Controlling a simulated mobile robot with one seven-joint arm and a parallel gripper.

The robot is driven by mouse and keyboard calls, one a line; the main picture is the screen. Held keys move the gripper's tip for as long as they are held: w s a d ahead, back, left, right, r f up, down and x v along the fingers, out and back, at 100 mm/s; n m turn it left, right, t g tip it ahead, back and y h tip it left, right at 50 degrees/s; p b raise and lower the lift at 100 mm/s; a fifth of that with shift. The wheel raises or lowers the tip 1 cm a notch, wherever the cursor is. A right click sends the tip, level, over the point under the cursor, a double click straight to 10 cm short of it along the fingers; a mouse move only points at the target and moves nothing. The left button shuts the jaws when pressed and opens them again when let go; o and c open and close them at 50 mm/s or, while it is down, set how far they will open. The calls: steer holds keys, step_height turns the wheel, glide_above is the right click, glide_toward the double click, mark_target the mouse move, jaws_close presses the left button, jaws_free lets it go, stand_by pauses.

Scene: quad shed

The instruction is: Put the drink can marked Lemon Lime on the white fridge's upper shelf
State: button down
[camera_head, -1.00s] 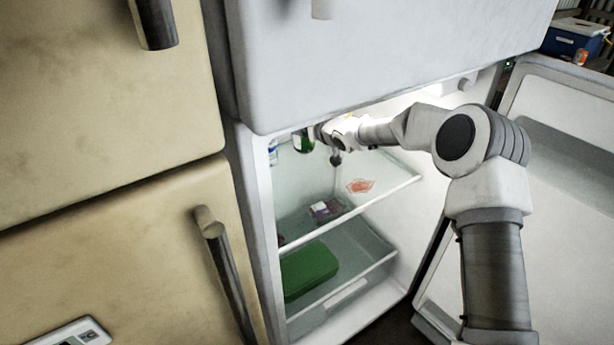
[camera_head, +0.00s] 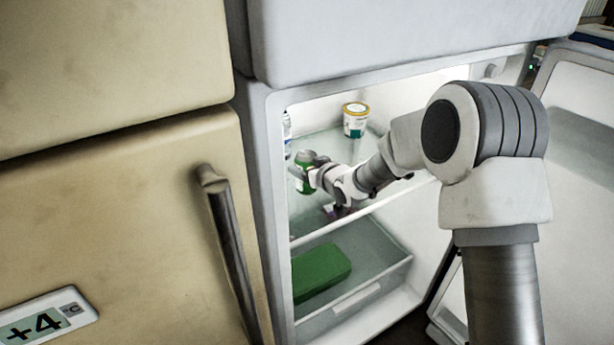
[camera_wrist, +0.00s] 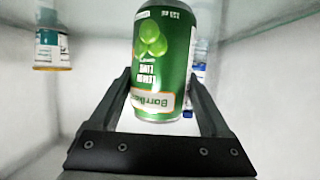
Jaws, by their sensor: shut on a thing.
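The green drink can (camera_head: 304,166) marked Lemon Lime is inside the white fridge (camera_head: 262,150). In the wrist view the can (camera_wrist: 160,62) appears upside down, its lettering inverted, between both fingers. My gripper (camera_head: 307,173) is shut on it. The can is over the glass upper shelf (camera_head: 335,142), towards its left side. I cannot tell whether its base touches the shelf. The fingers hide part of the can in the head view.
A white tub with a yellow lid (camera_head: 355,120) stands further back on the upper shelf. A blue and white bottle (camera_head: 287,132) stands at the left wall. A green box (camera_head: 320,272) lies below. The fridge door (camera_head: 580,130) is open to the right.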

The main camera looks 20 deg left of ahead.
steer(key=shift+f, duration=0.9)
steer(key=shift+f, duration=0.1)
jaws_free()
